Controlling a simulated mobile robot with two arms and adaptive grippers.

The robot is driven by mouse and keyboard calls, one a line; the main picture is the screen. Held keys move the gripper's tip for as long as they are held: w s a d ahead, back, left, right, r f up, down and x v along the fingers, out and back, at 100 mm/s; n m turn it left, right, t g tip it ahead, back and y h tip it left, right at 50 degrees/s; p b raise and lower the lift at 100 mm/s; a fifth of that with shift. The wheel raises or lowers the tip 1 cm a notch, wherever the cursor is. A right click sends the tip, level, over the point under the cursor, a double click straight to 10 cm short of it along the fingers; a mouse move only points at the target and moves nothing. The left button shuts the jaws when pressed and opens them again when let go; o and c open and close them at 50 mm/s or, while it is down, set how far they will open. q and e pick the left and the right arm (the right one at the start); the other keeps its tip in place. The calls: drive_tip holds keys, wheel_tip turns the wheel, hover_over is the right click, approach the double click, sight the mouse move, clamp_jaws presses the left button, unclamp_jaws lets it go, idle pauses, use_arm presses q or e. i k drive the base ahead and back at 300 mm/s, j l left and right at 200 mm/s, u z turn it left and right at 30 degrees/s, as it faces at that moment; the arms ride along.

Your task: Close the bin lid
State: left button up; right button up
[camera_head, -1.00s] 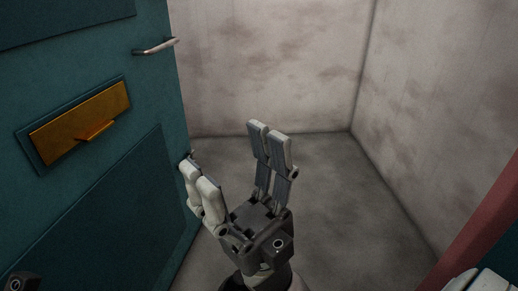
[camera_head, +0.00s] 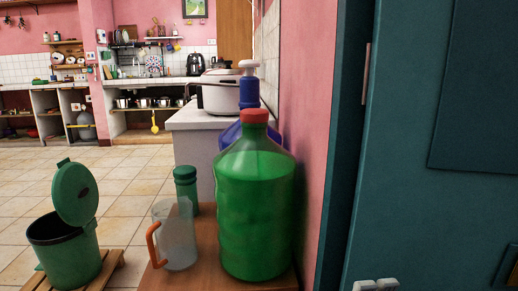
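The green bin (camera_head: 68,260) stands at the lower left on a small wooden slatted stand. Its round green lid (camera_head: 76,194) is open, tilted up above the bin's right rear side, and the dark inside of the bin shows.
A wooden table (camera_head: 205,270) right of the bin holds a large green bottle (camera_head: 256,205), a clear jug (camera_head: 176,236) and a green canister (camera_head: 186,186). A teal door (camera_head: 430,220) fills the right. Tiled floor (camera_head: 130,185) is clear beyond the bin.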

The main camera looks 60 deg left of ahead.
sight(76, 191)
drive_tip(key=k+j+u, duration=0.1)
drive_tip(key=u, duration=3)
drive_tip(key=i+j+u, duration=0.2)
drive_tip(key=i, duration=0.4)
drive_tip(key=i+j+u, duration=0.25)
drive_tip(key=i, duration=0.3)
drive_tip(key=i+u, duration=0.2)
drive_tip(key=i, duration=0.4)
drive_tip(key=k+l, duration=0.15)
